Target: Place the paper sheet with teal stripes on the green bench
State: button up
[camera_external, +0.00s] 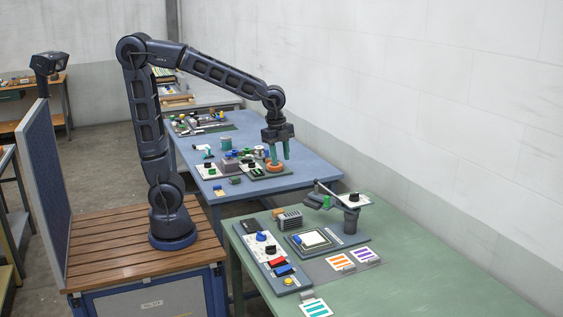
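The paper sheet with teal stripes (316,308) lies flat at the near edge of the green bench (420,262), beside the control panel. The bottom of the picture may cut off part of it. My gripper (279,157) points down over the blue table, well behind the sheet. Its two teal fingers are apart, with nothing visible held between them. An orange ring-shaped object (273,168) is just below the left fingertip; I cannot tell whether they touch.
Sheets with orange stripes (341,262) and purple stripes (366,255) lie on a grey strip on the green bench. The press device (351,221) and control panel (268,262) stand on its left part. The bench's right side is clear.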

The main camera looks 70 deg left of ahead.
jog(key=s+a+r+n+t, duration=0.1)
jog(key=s+a+n+t, duration=0.2)
jog(key=s+a+n, duration=1.2)
jog(key=a, duration=0.4)
jog(key=shift+s+a+r+n+t+y, duration=0.2)
jog(key=shift+n+t+y, duration=0.1)
jog(key=shift+n, duration=0.1)
